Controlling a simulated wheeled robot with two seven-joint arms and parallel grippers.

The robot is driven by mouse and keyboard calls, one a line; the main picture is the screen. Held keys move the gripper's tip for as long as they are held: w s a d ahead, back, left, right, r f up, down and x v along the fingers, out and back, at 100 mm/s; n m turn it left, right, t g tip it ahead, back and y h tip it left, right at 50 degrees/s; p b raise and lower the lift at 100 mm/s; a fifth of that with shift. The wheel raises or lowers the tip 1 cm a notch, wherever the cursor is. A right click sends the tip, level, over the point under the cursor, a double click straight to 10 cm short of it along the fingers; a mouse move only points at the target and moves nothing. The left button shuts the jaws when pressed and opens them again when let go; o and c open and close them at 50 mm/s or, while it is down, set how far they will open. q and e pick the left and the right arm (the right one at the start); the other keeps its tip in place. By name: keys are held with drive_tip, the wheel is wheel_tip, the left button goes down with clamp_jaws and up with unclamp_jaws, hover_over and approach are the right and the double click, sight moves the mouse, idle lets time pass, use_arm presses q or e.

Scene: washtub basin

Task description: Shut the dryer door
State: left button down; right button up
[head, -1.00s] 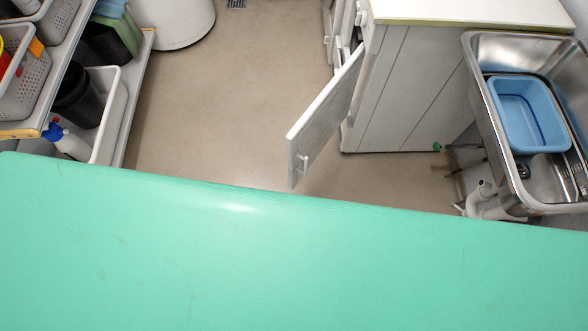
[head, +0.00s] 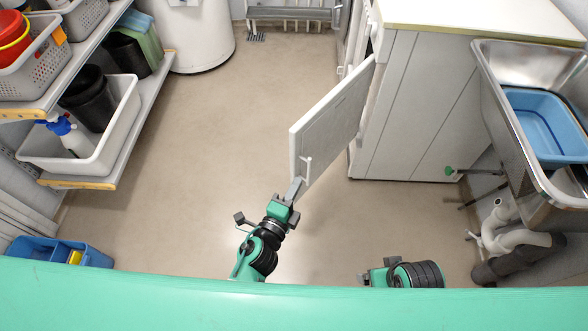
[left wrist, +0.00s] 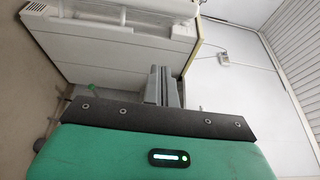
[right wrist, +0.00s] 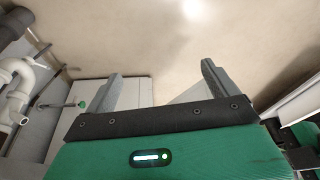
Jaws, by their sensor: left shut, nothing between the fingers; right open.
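The dryer door (head: 330,125) is a white panel. It stands swung open from the pale dryer body (head: 425,105) in the head view, with a small handle (head: 307,167) near its lower free edge. My left gripper (head: 296,187) is shut and empty at the door's lower free corner; I cannot tell whether it touches. Its closed fingers (left wrist: 160,84) show in the left wrist view. My right gripper (head: 371,276) is low, right of the door and apart from it, partly hidden by my green body. The right wrist view shows its fingers (right wrist: 160,88) wide apart and empty.
A steel sink (head: 495,60) holding a blue basin (head: 540,120) stands at right, with grey drain pipes (head: 510,238) below. Shelves with a white bin (head: 125,115) stand at left. A blue caddy (head: 60,250) is on the floor. The floor left of the door is clear.

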sight(298, 151)
use_arm(q)
drive_tip(key=shift+w+d+p, duration=0.15)
drive_tip(key=shift+w+p, duration=0.2)
drive_tip(key=shift+w, duration=2.55)
drive_tip(key=shift+w+d+p, duration=0.1)
drive_tip(key=shift+w+p, duration=0.2)
drive_tip(key=shift+w, duration=2.55)
use_arm(e)
drive_tip(key=shift+f, duration=1.45)
